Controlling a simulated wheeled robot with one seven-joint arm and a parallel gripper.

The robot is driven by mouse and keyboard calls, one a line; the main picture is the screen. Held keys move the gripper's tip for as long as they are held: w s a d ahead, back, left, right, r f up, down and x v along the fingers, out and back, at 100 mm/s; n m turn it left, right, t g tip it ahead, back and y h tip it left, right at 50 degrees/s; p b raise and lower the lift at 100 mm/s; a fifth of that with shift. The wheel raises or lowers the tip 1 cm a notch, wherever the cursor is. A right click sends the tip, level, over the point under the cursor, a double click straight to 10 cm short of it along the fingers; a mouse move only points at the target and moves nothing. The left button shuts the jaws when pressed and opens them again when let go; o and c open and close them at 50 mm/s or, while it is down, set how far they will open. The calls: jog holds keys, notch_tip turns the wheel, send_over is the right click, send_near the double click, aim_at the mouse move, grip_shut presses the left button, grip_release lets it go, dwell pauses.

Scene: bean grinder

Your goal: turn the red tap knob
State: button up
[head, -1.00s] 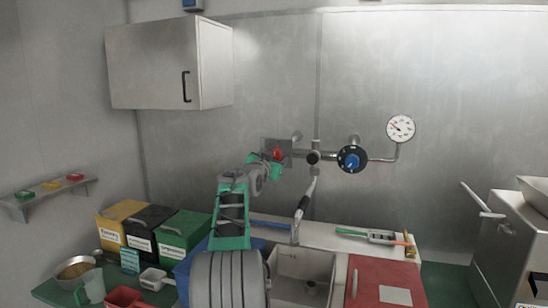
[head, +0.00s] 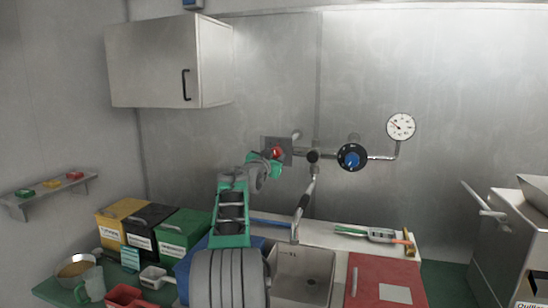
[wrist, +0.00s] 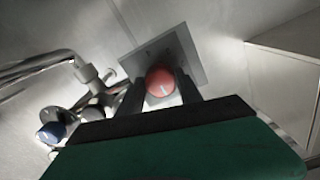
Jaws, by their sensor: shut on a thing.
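The red tap knob (head: 277,152) sits on a square metal plate (head: 287,146) on the back wall. My gripper (wrist: 161,90) is shut on the knob, one finger at each side. In the head view my green and grey gripper (head: 272,160) reaches up to the knob and partly hides it.
A blue knob (head: 351,158) with a black ring is right of the red one, joined by pipes to a gauge (head: 400,127). A tap spout (head: 304,197) hangs over the sink (head: 305,270). A wall cabinet (head: 170,62) is at upper left.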

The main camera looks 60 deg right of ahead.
jog(key=shift+n, duration=0.3)
jog(key=n, duration=0.5)
jog(key=shift+r, duration=0.1)
jog(key=n+p, duration=0.1)
jog(key=n, duration=0.4)
jog(key=shift+s, duration=0.1)
jog(key=shift+n, duration=0.3)
jog(key=o, duration=1.4)
jog(key=shift+c, duration=0.2)
jog(key=s+a+b, duration=0.1)
jog(key=a+b, duration=0.2)
jog(key=a, duration=0.4)
jog(key=shift+a, duration=0.35)
jog(key=shift+s, duration=0.1)
